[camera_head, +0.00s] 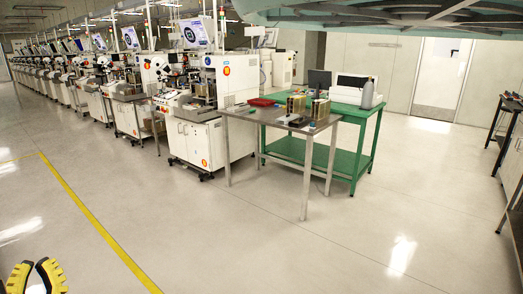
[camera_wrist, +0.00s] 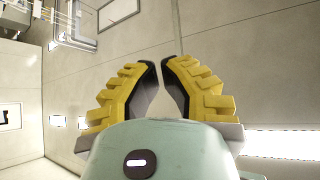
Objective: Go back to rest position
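My gripper (camera_head: 35,265) shows at the bottom left corner of the head view, with two yellow ribbed fingers above the bare floor. In the wrist view my gripper (camera_wrist: 160,63) has its two fingers curving toward each other, with a narrow gap between the tips. Nothing is held between them. No object is near the gripper.
A steel table (camera_head: 268,118) with brass-coloured boxes stands ahead, beside a green workbench (camera_head: 358,168). A row of white bonding machines (camera_head: 206,140) runs back to the left. A dark bench (camera_head: 516,205) stands at the right edge. The floor (camera_head: 250,240) in front is clear.

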